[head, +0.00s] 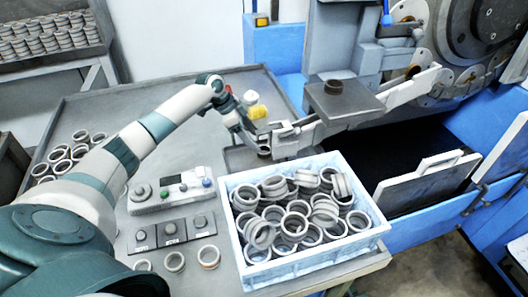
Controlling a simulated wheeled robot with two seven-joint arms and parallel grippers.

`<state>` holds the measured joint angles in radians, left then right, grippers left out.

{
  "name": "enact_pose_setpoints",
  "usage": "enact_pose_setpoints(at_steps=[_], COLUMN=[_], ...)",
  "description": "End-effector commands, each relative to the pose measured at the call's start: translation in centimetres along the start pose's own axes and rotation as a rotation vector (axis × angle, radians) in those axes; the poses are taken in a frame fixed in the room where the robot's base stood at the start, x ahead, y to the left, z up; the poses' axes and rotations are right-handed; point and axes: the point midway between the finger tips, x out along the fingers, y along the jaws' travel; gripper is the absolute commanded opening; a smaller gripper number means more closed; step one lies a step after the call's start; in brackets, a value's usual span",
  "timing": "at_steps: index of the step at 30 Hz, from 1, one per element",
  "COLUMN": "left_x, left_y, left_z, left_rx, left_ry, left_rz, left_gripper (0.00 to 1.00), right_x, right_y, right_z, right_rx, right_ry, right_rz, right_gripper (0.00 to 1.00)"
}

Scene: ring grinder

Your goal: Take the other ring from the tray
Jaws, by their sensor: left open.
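My left arm reaches across the grey table from the left. My left gripper (257,144) is small in the picture and points down beside the machine's feed chute. It is open. A grey ring (264,153) shows right at its fingertips; I cannot tell whether the fingers touch it or stand around it. A dark flat tray (236,160) lies under the gripper, partly hidden by it and by the crate. I cannot make out any second ring on it. My right gripper is not in view.
A white-blue crate (233,233) full of rings stands close in front. Loose rings (174,261) lie at the table's front and more (62,167) at the left. A control box (170,190) stands mid-table. The metal feed chute (345,118) and grinder (475,35) limit room at the right.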

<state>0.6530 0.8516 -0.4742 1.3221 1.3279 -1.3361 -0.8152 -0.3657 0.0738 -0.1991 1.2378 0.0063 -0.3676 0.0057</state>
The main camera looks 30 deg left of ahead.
Motion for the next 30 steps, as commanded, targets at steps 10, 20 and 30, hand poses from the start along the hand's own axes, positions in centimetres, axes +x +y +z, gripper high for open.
enact_pose_setpoints(at_steps=[10, 20, 30], left_x=[0.4, 4.1, 5.2], left_y=[0.2, 0.8, 0.8], left_z=[0.0, 0.0, 0.1], left_rx=[0.0, -0.002, 0.0], left_ry=[0.0, 0.0, 0.0], left_rz=[0.002, 0.003, 0.001], left_gripper=[0.62, 0.62, 0.62], right_x=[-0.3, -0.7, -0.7], right_y=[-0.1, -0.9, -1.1], right_z=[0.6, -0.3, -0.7], right_rx=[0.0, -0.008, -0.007], right_ry=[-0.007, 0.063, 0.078], right_rz=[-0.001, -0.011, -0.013], right_gripper=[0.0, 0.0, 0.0])
